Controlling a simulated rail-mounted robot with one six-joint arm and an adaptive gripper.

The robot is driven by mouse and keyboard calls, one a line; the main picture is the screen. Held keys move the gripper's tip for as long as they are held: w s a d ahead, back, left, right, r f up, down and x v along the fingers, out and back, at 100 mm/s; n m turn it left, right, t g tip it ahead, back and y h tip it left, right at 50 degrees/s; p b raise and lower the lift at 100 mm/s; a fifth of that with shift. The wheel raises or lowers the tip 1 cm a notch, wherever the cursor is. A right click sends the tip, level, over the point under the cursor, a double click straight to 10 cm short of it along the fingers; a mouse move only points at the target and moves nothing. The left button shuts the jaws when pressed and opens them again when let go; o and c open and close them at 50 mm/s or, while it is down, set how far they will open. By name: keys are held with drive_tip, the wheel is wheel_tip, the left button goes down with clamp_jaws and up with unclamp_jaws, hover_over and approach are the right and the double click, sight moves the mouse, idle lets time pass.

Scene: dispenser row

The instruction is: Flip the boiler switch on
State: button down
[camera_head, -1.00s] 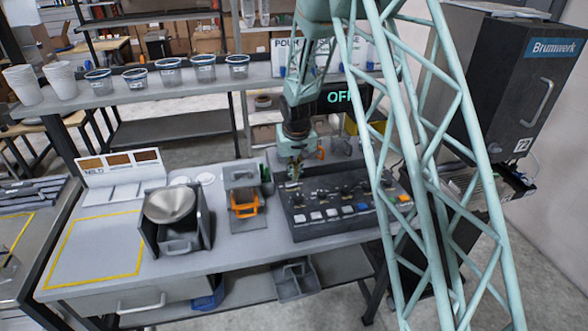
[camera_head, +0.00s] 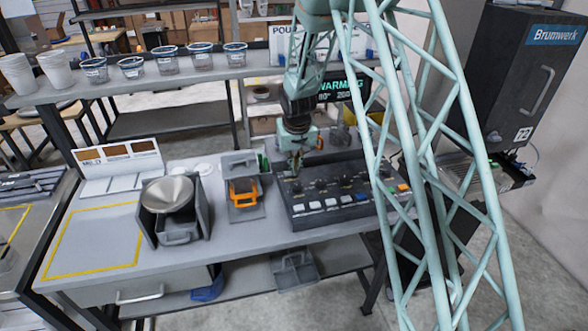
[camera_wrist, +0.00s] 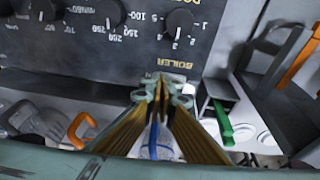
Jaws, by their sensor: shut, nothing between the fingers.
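The dark control panel (camera_head: 340,216) sits on the bench, with knobs and a row of coloured buttons. In the wrist view its black face (camera_wrist: 120,55) fills the top, and the yellow BOILER label (camera_wrist: 172,65) reads upside down just beyond my fingertips. My gripper (camera_wrist: 160,88) is shut and empty, its tips at the panel edge by that label. In the head view my gripper (camera_head: 296,168) is at the panel's left rear part. The boiler switch is hidden by the fingers; contact cannot be told. The display (camera_head: 343,88) behind my arm shows WARMING with temperature figures, partly covered.
A grey device with an orange handle (camera_head: 243,190) stands left of the panel, and a funnel in a dark stand (camera_head: 168,195) farther left. Cups (camera_head: 165,60) line the shelf behind. The black Brumwerk machine (camera_head: 522,80) stands at the right. The yellow-outlined bench area is clear.

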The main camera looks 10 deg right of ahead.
drive_tip(key=shift+a+r, duration=0.1)
drive_tip(key=shift+a, duration=0.3)
drive_tip(key=shift+a+r, duration=0.1)
drive_tip(key=shift+a, duration=0.2)
idle(0.4)
drive_tip(key=shift+r, duration=0.1)
drive_tip(key=shift+d+r+p, duration=0.15)
drive_tip(key=shift+r+p, duration=0.2)
drive_tip(key=shift+r, duration=0.75)
drive_tip(key=shift+d+r+p, duration=0.1)
drive_tip(key=shift+r+p, duration=0.2)
drive_tip(key=shift+r, duration=0.75)
wheel_tip(320, 180, up, 9)
drive_tip(key=s+d, duration=0.2)
drive_tip(key=s, duration=0.1)
drive_tip(key=shift+d, duration=0.1)
